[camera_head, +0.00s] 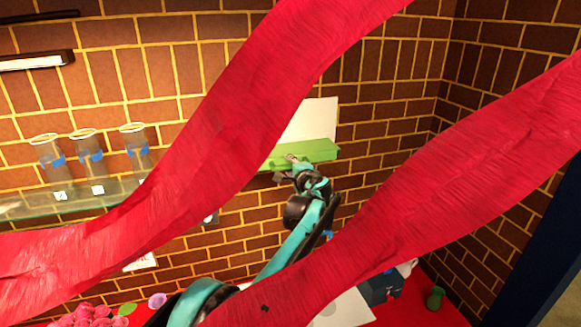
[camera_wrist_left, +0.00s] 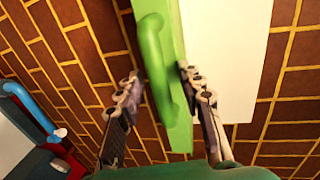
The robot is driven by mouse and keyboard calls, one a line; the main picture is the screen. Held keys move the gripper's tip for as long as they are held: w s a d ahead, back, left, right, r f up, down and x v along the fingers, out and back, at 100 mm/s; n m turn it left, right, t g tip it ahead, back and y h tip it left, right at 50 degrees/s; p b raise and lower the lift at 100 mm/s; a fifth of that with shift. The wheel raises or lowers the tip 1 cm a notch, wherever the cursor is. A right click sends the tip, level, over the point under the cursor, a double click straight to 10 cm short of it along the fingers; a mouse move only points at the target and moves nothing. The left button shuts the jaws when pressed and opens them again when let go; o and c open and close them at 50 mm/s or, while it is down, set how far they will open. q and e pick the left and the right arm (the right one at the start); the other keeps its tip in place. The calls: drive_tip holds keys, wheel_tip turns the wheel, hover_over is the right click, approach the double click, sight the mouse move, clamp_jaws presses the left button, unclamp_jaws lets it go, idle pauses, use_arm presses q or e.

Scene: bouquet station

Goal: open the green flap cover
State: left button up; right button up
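The green flap cover (camera_head: 318,151) is mounted on the brick wall, with a white panel (camera_head: 312,120) above it in the head view. In the left wrist view the green flap cover (camera_wrist_left: 178,115) runs steeply down the middle, with a rounded green handle (camera_wrist_left: 155,55) along it. My left gripper (camera_head: 287,166) is at the cover's left part. In the wrist view its fingers (camera_wrist_left: 160,76) are apart, one on each side of the green handle. I cannot tell whether either finger touches it. My right gripper is not in view.
Two wide red bands (camera_head: 240,110) cross the head view and hide much of it. A glass shelf (camera_head: 90,203) with glass vases (camera_head: 90,155) is at the left. Pink flowers (camera_head: 90,316) and a dark green object (camera_head: 435,298) are low down.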

use_arm(q)
clamp_jaws()
